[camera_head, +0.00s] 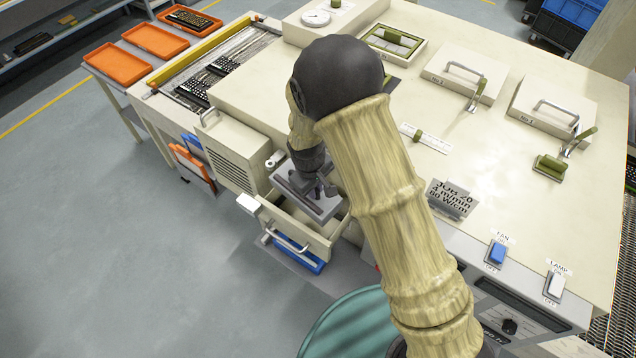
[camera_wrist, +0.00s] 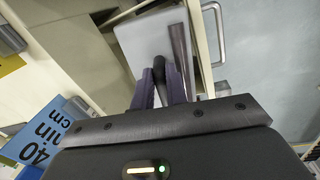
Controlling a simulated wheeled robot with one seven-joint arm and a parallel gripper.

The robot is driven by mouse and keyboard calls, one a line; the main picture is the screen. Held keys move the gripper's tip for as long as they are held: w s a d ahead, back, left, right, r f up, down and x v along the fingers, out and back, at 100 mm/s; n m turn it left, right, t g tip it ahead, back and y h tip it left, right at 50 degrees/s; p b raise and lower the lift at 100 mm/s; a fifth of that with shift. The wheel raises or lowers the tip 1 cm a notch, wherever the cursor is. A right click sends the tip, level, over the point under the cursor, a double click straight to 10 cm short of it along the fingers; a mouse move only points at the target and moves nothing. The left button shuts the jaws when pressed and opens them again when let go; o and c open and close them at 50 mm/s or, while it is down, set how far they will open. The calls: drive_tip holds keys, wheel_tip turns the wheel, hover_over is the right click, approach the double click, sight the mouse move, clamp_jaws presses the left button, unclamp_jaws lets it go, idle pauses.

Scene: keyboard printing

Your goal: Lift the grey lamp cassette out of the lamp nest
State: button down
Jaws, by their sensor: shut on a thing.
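The grey lamp cassette (camera_head: 322,206) is a flat grey plate at the open drawer (camera_head: 290,222), which I take to be the lamp nest. My gripper (camera_head: 315,187) points down onto the cassette's top. In the wrist view my gripper (camera_wrist: 161,72) is shut on a dark grip part of the cassette (camera_wrist: 143,38), whose plate lies beyond the fingertips, beside the cream drawer wall. The head view shows the cassette between or just over the drawer walls; whether it touches the nest floor is hidden. My arm covers part of the drawer's right side.
The drawer front has a metal handle (camera_head: 290,240). A vented cream housing (camera_head: 228,150) stands left of the drawer. The job sign (camera_head: 452,198) and the FAN (camera_head: 497,252) and LAMP (camera_head: 556,285) switches are right of my arm. Open floor (camera_head: 130,250) lies to the left.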

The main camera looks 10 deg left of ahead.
drive_tip(key=s+a, duration=0.4)
drive_tip(key=s, duration=0.5)
drive_tip(key=shift+s+b, duration=0.15)
drive_tip(key=shift+b, duration=0.2)
idle(0.3)
